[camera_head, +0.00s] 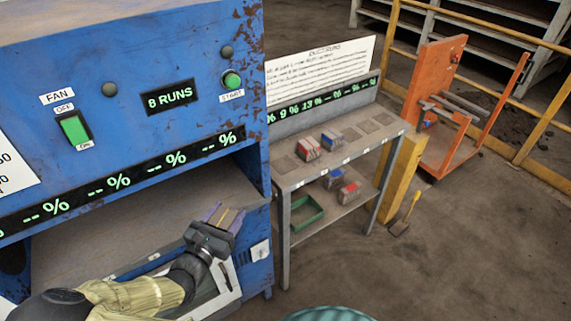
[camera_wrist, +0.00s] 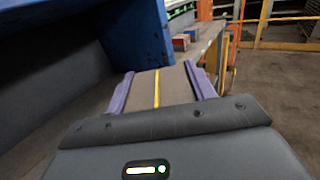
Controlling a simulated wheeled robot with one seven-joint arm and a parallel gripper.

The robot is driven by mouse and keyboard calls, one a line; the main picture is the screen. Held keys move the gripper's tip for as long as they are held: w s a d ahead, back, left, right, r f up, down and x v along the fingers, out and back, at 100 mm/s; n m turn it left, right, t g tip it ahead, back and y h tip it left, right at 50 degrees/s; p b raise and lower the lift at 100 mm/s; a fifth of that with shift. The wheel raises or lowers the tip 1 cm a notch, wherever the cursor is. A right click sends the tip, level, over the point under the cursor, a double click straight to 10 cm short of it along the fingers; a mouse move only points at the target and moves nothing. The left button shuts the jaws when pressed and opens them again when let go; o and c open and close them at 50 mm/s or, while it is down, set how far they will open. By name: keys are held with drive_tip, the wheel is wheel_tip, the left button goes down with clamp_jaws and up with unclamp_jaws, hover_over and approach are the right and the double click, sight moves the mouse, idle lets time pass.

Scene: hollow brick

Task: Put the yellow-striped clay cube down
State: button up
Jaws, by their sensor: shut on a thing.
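The yellow-striped clay cube (camera_wrist: 172,88) is grey-brown with one thin yellow stripe along its face. My gripper (camera_head: 225,213) is shut on it, with one purple finger on each side. In the head view the cube (camera_head: 228,217) shows only small between the fingers, in front of the blue machine's open lower bay. In the wrist view it fills the space between the fingers, and its underside is hidden. I cannot tell whether it touches any surface.
The blue machine (camera_head: 120,60) has a switch, a start button and a readout of "8 RUNS". To its right, a grey shelf table (camera_head: 330,166) bears red- and blue-marked cubes and empty square marks. A green tray (camera_head: 306,213) sits on its lower shelf. Open floor lies further right.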

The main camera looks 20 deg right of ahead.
drive_tip(key=w+d+f+n+t+y, duration=0.4)
drive_tip(key=w+d+f+n+y, duration=0.1)
drive_tip(key=d+f+y, duration=0.3)
drive_tip(key=s+d+f+n+y, duration=0.1)
drive_tip(key=d+f, duration=0.2)
drive_tip(key=f, duration=0.3)
drive_tip(key=s+d+f+n+y, duration=0.1)
drive_tip(key=d+f+n+y, duration=0.1)
drive_tip(key=f, duration=0.5)
drive_tip(key=shift+s+d+f+y, duration=0.15)
drive_tip(key=shift+s+d+y, duration=0.15)
drive_tip(key=shift+d, duration=0.25)
